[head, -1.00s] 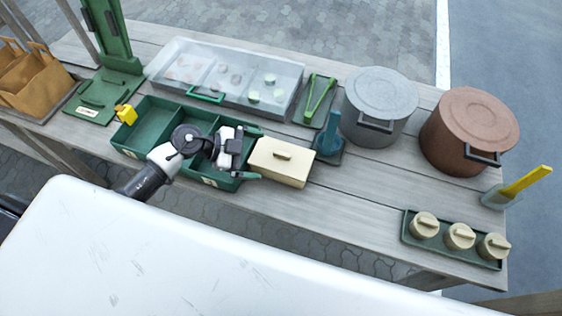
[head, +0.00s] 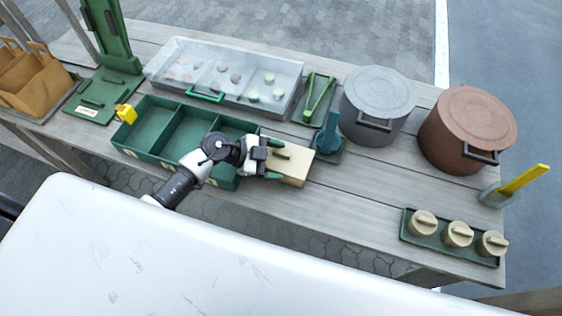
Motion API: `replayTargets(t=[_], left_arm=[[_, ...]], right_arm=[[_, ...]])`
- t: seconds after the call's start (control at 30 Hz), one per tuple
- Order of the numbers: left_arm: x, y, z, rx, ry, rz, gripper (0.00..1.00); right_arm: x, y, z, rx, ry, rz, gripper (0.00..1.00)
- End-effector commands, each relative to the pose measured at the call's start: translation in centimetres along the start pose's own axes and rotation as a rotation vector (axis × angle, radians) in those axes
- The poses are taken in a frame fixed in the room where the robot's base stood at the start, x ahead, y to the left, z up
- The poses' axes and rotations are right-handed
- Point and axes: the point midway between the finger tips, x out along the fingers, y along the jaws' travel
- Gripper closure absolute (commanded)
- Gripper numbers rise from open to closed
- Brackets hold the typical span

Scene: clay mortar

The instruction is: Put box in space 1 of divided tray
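The cream box (head: 292,165) with a bar handle on its lid sits on the table just right of the green divided tray (head: 143,151). The tray has three compartments side by side, and the right one is partly hidden by my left arm. My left gripper (head: 276,159) reaches over the tray's right end to the left part of the box. Its dark green fingertips are spread apart, one on the far side and one on the near side of the lid handle's left end. I cannot tell whether they touch the box. My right gripper is not in view.
A yellow clip (head: 126,113) sits on the tray's left rim. Behind are a clear-lidded case (head: 230,75), green tongs (head: 318,92) and a blue tool (head: 328,135). Grey (head: 378,97) and brown (head: 467,125) pots stand right. Table front right of the box is clear up to several small jars (head: 458,234).

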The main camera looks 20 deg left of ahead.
Motion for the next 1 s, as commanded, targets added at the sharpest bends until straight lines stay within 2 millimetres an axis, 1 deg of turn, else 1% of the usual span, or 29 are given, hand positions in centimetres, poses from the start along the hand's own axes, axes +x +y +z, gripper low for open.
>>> replayTargets(t=[0.03, 0.23, 0.37, 0.4, 0.6, 0.73, 0.8, 0.97, 1.0], left_arm=[[0.0, 0.0, 0.0, -0.001, 0.000, 0.001, 0.32], [0.0, 0.1, 0.1, -0.001, -0.001, 0.002, 0.63], [0.0, 0.1, 0.1, -0.001, -0.001, 0.002, 0.64], [0.0, 0.1, 0.1, -0.001, -0.001, 0.002, 0.69], [0.0, 0.1, 0.1, -0.001, -0.002, 0.002, 0.70], [-0.2, -0.1, -0.3, 0.000, -0.002, 0.002, 0.70], [-0.5, -0.3, -0.8, 0.002, -0.002, 0.001, 0.83], [-1.7, -1.1, -2.8, 0.005, -0.002, 0.000, 0.84], [-2.1, -1.4, -3.5, 0.007, -0.002, 0.000, 0.84]], right_arm=[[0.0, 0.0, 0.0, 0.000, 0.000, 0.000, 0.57], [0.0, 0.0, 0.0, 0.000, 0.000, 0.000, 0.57], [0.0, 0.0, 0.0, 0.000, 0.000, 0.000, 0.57], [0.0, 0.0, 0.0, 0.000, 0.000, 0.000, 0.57], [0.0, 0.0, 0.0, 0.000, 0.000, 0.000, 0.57], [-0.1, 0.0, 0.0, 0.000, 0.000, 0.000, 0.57], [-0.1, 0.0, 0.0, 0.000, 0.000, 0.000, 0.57], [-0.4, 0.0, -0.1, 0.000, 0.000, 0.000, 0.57], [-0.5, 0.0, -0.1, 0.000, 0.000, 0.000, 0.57]])
